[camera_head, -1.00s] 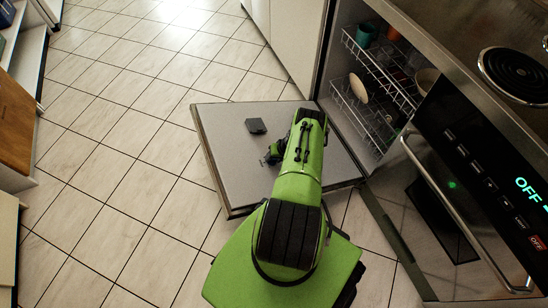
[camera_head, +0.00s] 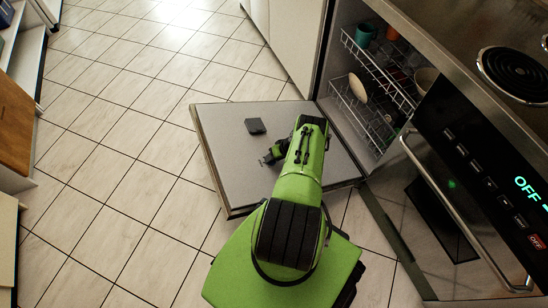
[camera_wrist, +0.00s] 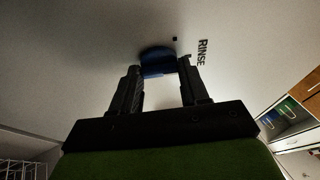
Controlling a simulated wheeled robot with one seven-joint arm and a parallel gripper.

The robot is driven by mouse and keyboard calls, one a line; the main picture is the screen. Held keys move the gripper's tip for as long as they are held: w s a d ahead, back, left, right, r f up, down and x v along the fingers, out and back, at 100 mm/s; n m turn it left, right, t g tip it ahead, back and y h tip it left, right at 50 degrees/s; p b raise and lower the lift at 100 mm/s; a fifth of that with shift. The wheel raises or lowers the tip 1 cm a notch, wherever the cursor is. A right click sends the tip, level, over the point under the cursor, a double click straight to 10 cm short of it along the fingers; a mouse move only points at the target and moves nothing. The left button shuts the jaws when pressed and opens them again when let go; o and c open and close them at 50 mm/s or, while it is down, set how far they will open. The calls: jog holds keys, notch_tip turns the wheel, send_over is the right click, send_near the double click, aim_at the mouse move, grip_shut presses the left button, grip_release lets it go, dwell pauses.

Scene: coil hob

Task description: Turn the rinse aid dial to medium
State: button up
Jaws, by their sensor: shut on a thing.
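The rinse aid dial (camera_wrist: 158,60) is a round dark blue knob on the inner face of the open dishwasher door. The word RINSE (camera_wrist: 202,53) is printed right of it, with small dark marks near its rim. My gripper (camera_wrist: 161,72) has its two black fingers on either side of the dial's near part, shut on it. In the head view my gripper (camera_head: 268,158) is low over the door, and the dial is hidden by my arm. The dial's exact setting cannot be read.
Wire racks (camera_head: 385,75) with dishes stand inside the dishwasher. The oven with its handle (camera_head: 465,215) is at right. The tiled floor at left is clear.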

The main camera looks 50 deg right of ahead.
jog(key=o, duration=1.1)
jog(key=shift+c, duration=0.2)
jog(key=p+v, duration=0.6)
jog(key=v, duration=0.9)
jog(key=shift+s+r, duration=0.25)
jog(key=shift+r, duration=0.05)
